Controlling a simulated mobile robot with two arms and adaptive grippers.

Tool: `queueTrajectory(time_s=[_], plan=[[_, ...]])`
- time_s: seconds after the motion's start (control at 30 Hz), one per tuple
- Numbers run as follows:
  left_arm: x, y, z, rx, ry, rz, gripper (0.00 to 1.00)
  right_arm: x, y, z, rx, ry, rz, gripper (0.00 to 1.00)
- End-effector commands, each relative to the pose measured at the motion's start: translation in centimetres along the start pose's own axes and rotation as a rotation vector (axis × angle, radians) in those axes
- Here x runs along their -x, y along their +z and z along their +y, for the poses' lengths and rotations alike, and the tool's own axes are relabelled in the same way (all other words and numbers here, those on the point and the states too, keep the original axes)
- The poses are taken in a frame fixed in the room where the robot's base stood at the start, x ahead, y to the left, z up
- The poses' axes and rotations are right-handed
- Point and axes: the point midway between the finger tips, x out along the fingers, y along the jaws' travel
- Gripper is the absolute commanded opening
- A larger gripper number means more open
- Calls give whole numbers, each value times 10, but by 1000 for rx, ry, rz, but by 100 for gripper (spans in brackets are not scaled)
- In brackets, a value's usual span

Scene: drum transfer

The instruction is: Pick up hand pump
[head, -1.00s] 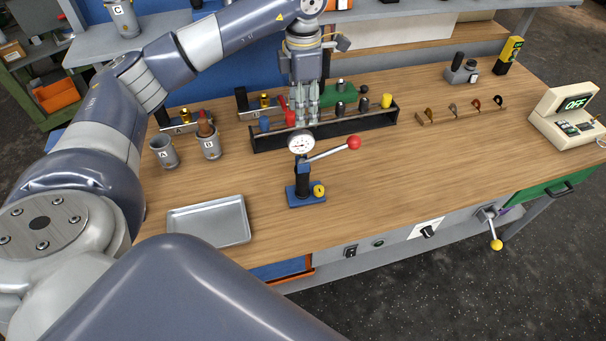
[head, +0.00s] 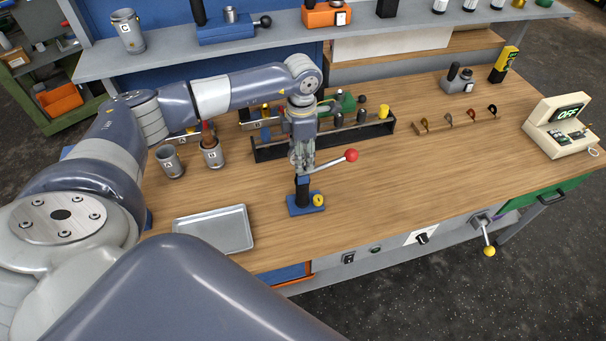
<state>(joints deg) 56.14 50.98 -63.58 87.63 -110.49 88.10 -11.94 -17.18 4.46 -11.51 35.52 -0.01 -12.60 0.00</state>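The pump's round gauge is hidden behind the gripper. I cannot tell whether the fingers are closed on the pump or only around it. My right gripper is not in view.
A metal tray (head: 216,247) lies left of the pump. Grey cups A (head: 170,163) and B (head: 212,155) stand behind the tray. A black rack (head: 350,141) is behind the pump. The bench right of the lever is clear up to the meter (head: 556,125).

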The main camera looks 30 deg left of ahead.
Motion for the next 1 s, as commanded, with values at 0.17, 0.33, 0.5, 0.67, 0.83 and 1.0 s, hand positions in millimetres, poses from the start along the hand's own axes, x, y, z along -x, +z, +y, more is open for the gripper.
queueTrajectory(time_s=[0.17,0.33,0.5,0.67,0.83,1.0], plan=[[0,0,0,0,0,0,29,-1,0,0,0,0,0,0],[0,0,0,0,0,0,0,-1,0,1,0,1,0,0],[0,0,0,0,0,0,0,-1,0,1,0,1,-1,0],[4,2,1,0,3,-6,0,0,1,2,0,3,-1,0],[5,2,2,0,4,-6,0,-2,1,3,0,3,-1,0],[14,2,2,0,5,-7,0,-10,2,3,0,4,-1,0]])
